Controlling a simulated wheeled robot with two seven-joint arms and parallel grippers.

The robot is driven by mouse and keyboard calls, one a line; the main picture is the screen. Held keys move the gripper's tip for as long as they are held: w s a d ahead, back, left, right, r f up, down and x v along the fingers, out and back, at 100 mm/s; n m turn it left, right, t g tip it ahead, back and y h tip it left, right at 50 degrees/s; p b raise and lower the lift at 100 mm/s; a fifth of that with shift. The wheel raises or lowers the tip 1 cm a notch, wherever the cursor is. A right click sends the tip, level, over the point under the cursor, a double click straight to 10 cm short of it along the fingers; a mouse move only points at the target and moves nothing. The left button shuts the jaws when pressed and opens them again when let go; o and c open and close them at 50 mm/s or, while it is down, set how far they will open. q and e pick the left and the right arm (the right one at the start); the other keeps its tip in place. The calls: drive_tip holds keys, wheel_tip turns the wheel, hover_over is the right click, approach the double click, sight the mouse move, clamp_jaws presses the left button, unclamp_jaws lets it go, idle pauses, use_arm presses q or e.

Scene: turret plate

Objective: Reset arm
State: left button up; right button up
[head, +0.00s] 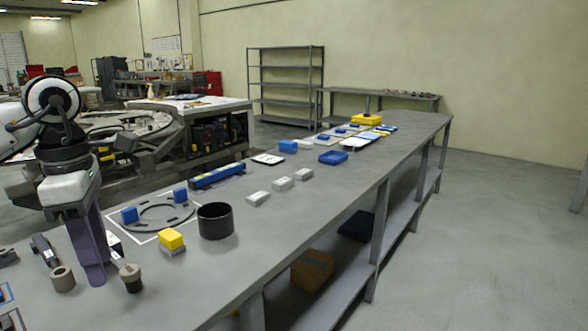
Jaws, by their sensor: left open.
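My left gripper (95,272) hangs at the left of the head view, pointing down over the near end of the long grey bench (290,221). Its purple fingers show nearly edge-on, open, with nothing seen held. A small tan ring-shaped part (63,279) is just left of the fingertips, and a dark peg with a tan top (131,278) is just right of them. Whether the fingers touch the bench cannot be told. My right gripper is not in view.
Right of the gripper are a flat grey ring (153,217) with blue blocks, a yellow block (171,239) and a black cup (215,221). White boxes (258,198), a blue tray (333,157) and a yellow case (367,119) lie farther along. The bench's right front strip is clear.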

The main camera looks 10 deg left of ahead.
use_arm(q)
drive_tip(key=d+f+g+h, duration=0.1)
drive_tip(key=d+f+h, duration=0.4)
drive_tip(key=d, duration=0.8)
drive_tip(key=d+f+g+h, duration=0.2)
drive_tip(key=d+f+h, duration=0.25)
drive_tip(key=d, duration=0.85)
drive_tip(key=d+r+n+t+h, duration=0.3)
drive_tip(key=d+n+t+h, duration=0.1)
drive_tip(key=d+n+h, duration=0.7)
drive_tip(key=w+a+f+n+t+y, duration=0.2)
drive_tip(key=a+f+n+t+y, duration=0.3)
drive_tip(key=f+n+t, duration=0.55)
drive_tip(key=w+a+f+n+t+y, duration=0.2)
drive_tip(key=a+f+n+t+y, duration=0.4)
drive_tip(key=n, duration=0.8)
drive_tip(key=s+a+f+n+g+y, duration=0.2)
drive_tip(key=s+f+n+g+y, duration=0.1)
drive_tip(key=s+f, duration=0.6)
drive_tip(key=s+a+f+n+g+y, duration=0.3)
drive_tip(key=s+f+n+g, duration=0.3)
drive_tip(key=s+f, duration=0.4)
wheel_tip(320, 180, down, 4)
drive_tip(key=shift+a+r+n+y, duration=0.1)
drive_tip(key=shift+a+n+y, duration=0.25)
drive_tip(key=shift+y, duration=0.3)
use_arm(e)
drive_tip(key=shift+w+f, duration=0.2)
use_arm(q)
drive_tip(key=shift+w, duration=0.1)
